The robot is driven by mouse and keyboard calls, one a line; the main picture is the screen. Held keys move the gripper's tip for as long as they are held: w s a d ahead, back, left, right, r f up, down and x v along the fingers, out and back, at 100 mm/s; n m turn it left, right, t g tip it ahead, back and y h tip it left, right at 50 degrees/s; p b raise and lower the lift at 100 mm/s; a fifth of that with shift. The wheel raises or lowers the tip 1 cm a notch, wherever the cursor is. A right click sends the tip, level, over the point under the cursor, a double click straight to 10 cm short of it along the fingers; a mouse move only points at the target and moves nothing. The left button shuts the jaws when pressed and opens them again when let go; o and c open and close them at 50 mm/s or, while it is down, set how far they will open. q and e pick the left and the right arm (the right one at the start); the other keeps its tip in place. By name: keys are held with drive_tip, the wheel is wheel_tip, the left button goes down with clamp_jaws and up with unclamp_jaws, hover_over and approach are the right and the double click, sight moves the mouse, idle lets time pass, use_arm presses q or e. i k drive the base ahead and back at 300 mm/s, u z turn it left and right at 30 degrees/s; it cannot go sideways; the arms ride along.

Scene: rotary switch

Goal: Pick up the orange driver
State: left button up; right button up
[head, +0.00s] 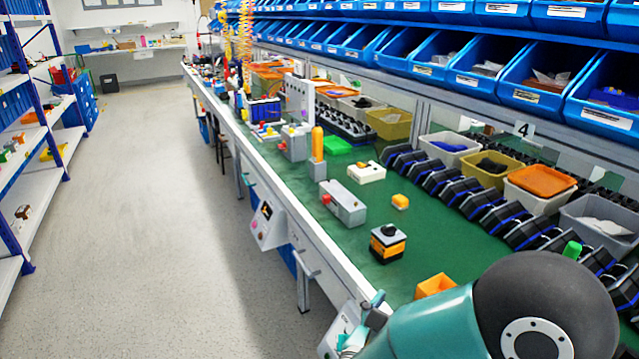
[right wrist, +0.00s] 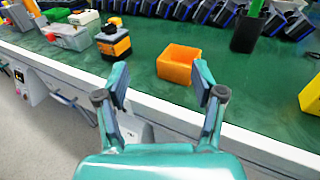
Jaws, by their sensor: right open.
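What looks like the orange driver (head: 318,144) stands upright in a small grey holder (head: 317,171) on the green bench in the head view; its lower part is hidden. A small orange tip behind the rotary switch (right wrist: 113,42) in the right wrist view may be the same driver, but I cannot be sure. My right gripper (right wrist: 160,88) is open and empty at the bench's front edge, apart from the driver. The black and orange rotary switch also shows in the head view (head: 388,243). My left gripper is not in view.
An orange open box (right wrist: 178,65) sits just beyond my right gripper. Blue bins (head: 540,85) hang above the bench's back.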

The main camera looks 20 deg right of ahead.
sight(317, 133)
drive_tip(key=i, duration=2)
